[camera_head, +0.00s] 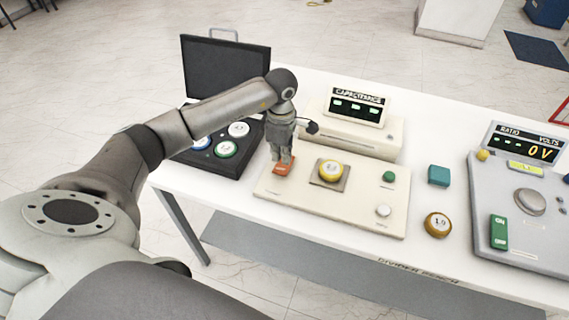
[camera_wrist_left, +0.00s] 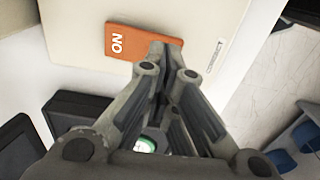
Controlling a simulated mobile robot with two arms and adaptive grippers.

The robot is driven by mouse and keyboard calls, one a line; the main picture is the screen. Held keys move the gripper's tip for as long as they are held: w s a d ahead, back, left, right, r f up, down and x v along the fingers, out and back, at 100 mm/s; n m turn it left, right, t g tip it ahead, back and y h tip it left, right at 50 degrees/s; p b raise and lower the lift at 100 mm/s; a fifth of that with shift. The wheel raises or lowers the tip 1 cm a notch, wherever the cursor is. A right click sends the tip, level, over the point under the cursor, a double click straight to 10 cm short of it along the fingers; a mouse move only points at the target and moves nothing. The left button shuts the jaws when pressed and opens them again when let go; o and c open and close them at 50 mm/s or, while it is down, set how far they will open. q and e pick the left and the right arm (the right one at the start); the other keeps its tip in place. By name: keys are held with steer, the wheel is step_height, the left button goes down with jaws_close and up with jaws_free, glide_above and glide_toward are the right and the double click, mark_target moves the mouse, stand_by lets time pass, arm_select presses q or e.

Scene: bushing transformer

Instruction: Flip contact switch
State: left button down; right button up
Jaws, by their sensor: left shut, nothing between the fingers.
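The orange switch (camera_head: 282,169) sits at the left end of the cream capacitance panel (camera_head: 330,215). In the left wrist view the switch (camera_wrist_left: 125,43) shows white "ON" lettering at its left end. My left gripper (camera_head: 280,158) is shut and empty, pointing down at the switch. In the left wrist view its fingertips (camera_wrist_left: 165,50) overlap the right part of the switch and hide it. I cannot tell whether they touch it. My right gripper is not in view.
An open black case (camera_head: 183,157) with several coloured discs stands left.

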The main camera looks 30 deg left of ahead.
mark_target(282, 168)
arm_select(q)
steer(key=shift+f+b, duration=1.6)
steer(key=shift+f, duration=0.2)
stand_by(0.6)
steer(key=shift+r, duration=0.1)
steer(key=shift+r+p, duration=1.9)
steer(key=shift+r, duration=1.55)
